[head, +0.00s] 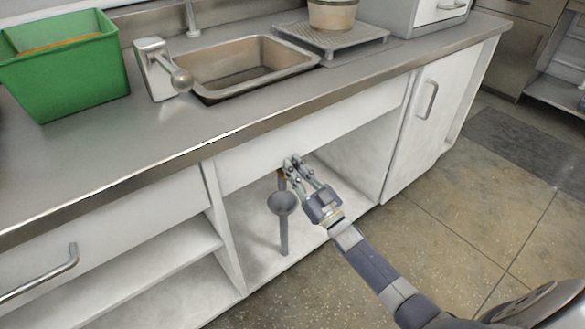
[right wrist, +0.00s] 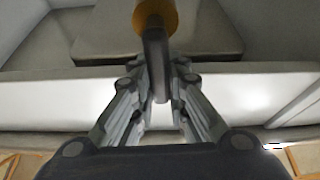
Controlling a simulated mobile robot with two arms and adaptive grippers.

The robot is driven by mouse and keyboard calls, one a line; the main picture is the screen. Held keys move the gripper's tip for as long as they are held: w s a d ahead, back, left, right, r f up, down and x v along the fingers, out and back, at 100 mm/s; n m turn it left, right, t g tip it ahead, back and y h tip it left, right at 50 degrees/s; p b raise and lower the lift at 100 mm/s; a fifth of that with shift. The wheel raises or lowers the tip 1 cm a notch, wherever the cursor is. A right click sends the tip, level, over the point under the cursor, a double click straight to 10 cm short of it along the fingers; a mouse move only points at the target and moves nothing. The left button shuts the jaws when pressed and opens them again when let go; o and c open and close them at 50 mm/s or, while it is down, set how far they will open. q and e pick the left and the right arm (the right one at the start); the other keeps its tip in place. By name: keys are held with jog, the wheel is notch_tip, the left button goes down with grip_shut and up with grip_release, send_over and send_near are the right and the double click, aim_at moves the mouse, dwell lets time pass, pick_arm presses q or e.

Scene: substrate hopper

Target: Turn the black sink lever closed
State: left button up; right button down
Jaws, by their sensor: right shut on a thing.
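In the right wrist view the black sink lever (right wrist: 156,62) hangs from a yellow-brass fitting (right wrist: 155,14) and runs down between my fingers. My right gripper (right wrist: 158,80) is shut on the lever, with one finger on each side. In the head view my right gripper (head: 292,168) is under the counter, in the open bay below the sink (head: 245,62). There the lever is mostly hidden by the fingers, and only a bit of the brass fitting shows beside them. My left gripper is not in view.
A grey drain pipe (head: 284,238) with a round cup (head: 283,203) stands just below my right gripper. White cabinet panels (head: 318,122) frame the bay. On the counter are a green bin (head: 70,75), a metal fixture with a round knob (head: 181,81) and a drying rack (head: 335,42).

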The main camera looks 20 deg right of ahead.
jog(key=shift+d+m+h, duration=0.1)
jog(key=shift+m+h, duration=0.3)
jog(key=shift+m, duration=0.1)
jog(key=c, duration=1.6)
grip_release()
jog(key=shift+o, duration=0.2)
jog(key=v, duration=1.2)
jog(key=shift+f, duration=0.15)
jog(key=shift+w, duration=0.1)
